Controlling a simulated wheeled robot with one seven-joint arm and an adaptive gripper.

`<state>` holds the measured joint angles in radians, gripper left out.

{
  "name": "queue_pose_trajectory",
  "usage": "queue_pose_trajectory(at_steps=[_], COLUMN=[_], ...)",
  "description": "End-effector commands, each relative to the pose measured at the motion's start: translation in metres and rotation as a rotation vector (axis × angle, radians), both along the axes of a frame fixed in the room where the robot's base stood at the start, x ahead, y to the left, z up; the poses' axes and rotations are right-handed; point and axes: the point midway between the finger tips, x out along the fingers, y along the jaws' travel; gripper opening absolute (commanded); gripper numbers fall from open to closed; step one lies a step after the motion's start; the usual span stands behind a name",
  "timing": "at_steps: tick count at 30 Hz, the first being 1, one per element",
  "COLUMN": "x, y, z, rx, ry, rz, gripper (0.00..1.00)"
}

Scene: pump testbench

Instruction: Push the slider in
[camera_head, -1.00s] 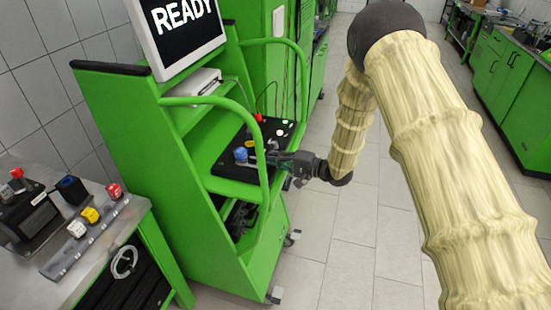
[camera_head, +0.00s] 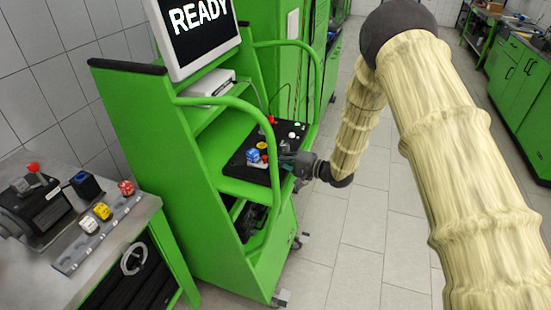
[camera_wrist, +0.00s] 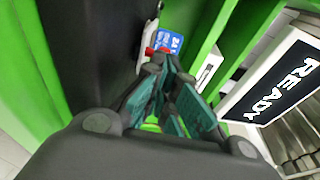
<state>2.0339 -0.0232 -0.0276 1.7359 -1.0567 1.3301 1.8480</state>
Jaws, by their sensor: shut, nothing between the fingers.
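The black control panel (camera_head: 238,167) lies on the shelf of the green test stand. A blue block with white print (camera_head: 257,156) stands on it, and it also shows near the top of the wrist view (camera_wrist: 169,41). A small red part (camera_wrist: 150,51) with a pale metal piece (camera_wrist: 151,36) sits beside the block; I cannot tell for sure which part is the slider. My gripper (camera_head: 276,158) is shut and empty, reaching over the panel from the right. In the wrist view its teal fingers (camera_wrist: 161,68) end close to the red part; contact cannot be told.
A curved green rail (camera_head: 268,140) of the stand passes close to my gripper. The READY screen (camera_head: 200,30) stands above the shelf. The tiled floor (camera_head: 370,250) is clear at the right.

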Motion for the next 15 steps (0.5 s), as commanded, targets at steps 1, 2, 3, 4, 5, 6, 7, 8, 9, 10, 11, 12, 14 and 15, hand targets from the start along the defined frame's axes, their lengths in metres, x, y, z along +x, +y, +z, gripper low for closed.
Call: queue_pose_trajectory(at_steps=[1,2,3,4,5,6,7,8,9,10,11,12,14,15], x=[-0.002,-0.003,-0.005,-0.006,-0.008,-0.01,-0.011,-0.013,-0.016,-0.018,-0.021,-0.025,-0.03,-0.033], y=[-0.004,-0.007,-0.011,-0.014,-0.017,-0.021,-0.024,-0.028,-0.033,-0.037,-0.041,-0.048,-0.058,-0.064], z=[0.002,0.002,0.003,0.004,0.005,0.005,0.006,0.007,0.002,0.003,0.003,0.004,0.005,0.006], rx=[0.0,0.001,0.001,0.002,0.002,0.002,0.002,0.002,0.002,0.002,0.001,0.002,0.001,0.001], ry=[0.001,0.001,0.002,0.003,0.003,0.003,0.003,0.003,0.001,0.001,0.001,0.001,0.0,0.0], rz=[-0.001,0.0,0.0,0.0,0.001,0.002,0.004,0.004,0.003,0.004,0.004,0.003,0.001,0.001], gripper=[0.0,0.0,0.0,0.0,0.0,0.0,0.0,0.0,0.0,0.0,0.0,0.0,0.0,0.0])
